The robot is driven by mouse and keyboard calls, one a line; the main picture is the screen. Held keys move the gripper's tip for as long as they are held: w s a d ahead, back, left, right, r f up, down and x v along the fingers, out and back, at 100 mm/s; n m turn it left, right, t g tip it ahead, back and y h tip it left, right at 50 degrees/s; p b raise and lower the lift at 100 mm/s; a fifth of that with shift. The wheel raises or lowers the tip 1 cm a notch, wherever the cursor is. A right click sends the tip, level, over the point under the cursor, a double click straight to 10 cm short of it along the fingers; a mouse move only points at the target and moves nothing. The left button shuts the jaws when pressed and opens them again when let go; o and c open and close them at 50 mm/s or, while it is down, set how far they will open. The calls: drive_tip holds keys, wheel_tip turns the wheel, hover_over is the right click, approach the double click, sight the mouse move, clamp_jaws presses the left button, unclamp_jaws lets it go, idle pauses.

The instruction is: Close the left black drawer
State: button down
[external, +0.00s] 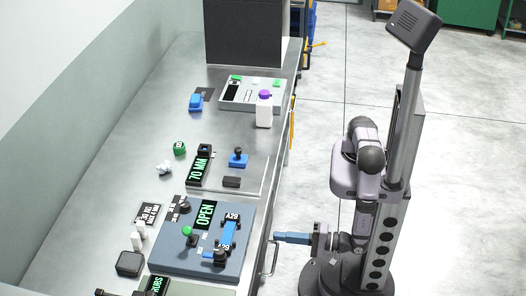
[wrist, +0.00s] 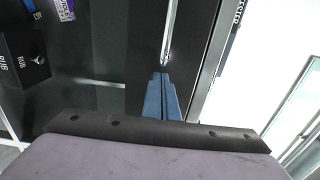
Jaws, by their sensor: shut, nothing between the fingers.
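My gripper (external: 277,238) has slim blue fingers. In the external view it points left at the front side of the workbench, close to a bent metal handle (external: 271,258). In the wrist view my gripper (wrist: 161,76) is shut and empty, its tips just below the end of a shiny metal bar (wrist: 171,30), which looks like the handle. A black panel (wrist: 190,75) lies behind the fingers and seems to be the drawer front. I cannot tell whether the tips touch it. How far the drawer stands out is hidden in the external view.
The metal workbench (external: 118,120) carries a blue-grey panel (external: 185,255) with an OPEN display, a light control box (external: 228,96) and a white bottle (external: 264,114). In the wrist view, a black labelled box (wrist: 22,62) is at left.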

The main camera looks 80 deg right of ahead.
drive_tip(key=shift+w, duration=0.9)
drive_tip(key=shift+w, duration=0.1)
drive_tip(key=w, duration=0.3)
drive_tip(key=shift+w+p, duration=0.25)
drive_tip(key=shift+p, duration=0.05)
drive_tip(key=shift+w, duration=0.3)
drive_tip(key=shift+r, duration=0.15)
drive_tip(key=shift+s+a+r, duration=0.1)
drive_tip(key=shift+s, duration=0.05)
drive_tip(key=shift+s, duration=0.2)
drive_tip(key=s+b, duration=0.1)
drive_tip(key=s, duration=1.2)
drive_tip(key=shift+s+f, duration=0.25)
drive_tip(key=shift+s, duration=0.15)
